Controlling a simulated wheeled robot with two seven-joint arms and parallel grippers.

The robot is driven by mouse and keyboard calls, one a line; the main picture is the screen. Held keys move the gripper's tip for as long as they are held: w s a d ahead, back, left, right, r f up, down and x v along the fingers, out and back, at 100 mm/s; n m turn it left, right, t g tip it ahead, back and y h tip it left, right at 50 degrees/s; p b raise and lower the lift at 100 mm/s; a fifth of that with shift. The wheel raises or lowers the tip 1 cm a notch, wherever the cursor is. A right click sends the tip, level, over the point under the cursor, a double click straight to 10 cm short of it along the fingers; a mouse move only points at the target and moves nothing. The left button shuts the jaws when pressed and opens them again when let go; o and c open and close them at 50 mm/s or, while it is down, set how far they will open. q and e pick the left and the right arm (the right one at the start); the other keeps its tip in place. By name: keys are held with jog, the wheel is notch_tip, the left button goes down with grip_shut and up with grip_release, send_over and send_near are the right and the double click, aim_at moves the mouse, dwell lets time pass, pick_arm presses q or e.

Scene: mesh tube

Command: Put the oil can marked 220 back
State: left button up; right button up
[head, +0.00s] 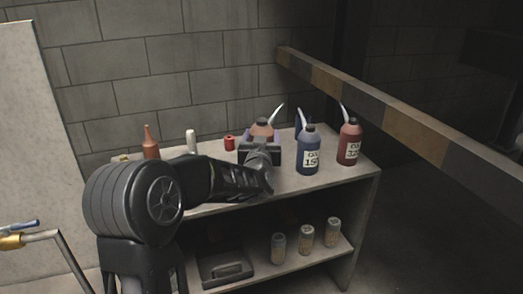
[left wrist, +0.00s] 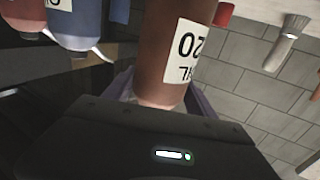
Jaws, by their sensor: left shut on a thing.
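My left gripper (head: 262,143) is at the back of the shelf top and is shut on a reddish-brown oil can (head: 263,128) with a white spout. In the left wrist view, the picture is upside down and the can (left wrist: 172,50) stands between the gripper fingers (left wrist: 160,97). Its white label shows "20"; the rest of the number is turned out of sight. The gripper hides the can's lower part in the head view, so I cannot tell whether it touches the shelf. My right gripper is not in view.
A blue can (head: 308,152) and a red can (head: 350,143) stand to the right on the shelf top (head: 335,178). A red spool (head: 230,143), a brush (head: 191,141) and a brown bottle (head: 151,142) are to the left. A striped beam (head: 375,98) crosses at right.

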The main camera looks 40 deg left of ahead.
pick_arm(q)
jog(key=shift+f+b, duration=0.4)
jog(key=shift+f, duration=1.6)
jog(key=shift+f, duration=0.15)
jog(key=o, duration=1.6)
jog(key=shift+f, duration=0.1)
jog(key=shift+c, duration=0.2)
jog(key=shift+r, duration=0.2)
jog(key=v, duration=1.2)
jog(key=shift+p, duration=0.4)
